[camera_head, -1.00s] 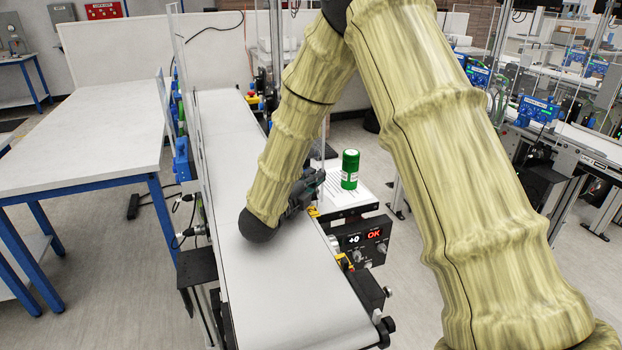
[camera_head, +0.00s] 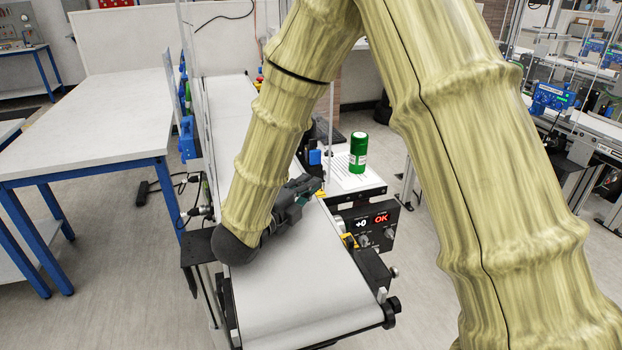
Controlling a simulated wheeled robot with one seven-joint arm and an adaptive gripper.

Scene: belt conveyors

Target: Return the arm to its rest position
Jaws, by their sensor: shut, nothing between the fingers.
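My arm fills the middle and right of the head view, sheathed in a yellowish ribbed cover. Its dark wrist hangs low over the near part of the white belt conveyor (camera_head: 290,298). My gripper (camera_head: 312,186) points to the right and away, over the belt's right side. It is shut and empty, and its fingertips are small and partly hard to make out.
A white table with blue legs (camera_head: 90,130) stands at the left. Clear posts and blue fittings (camera_head: 187,138) line the belt's left side. More conveyor equipment (camera_head: 590,145) stands at the far right.

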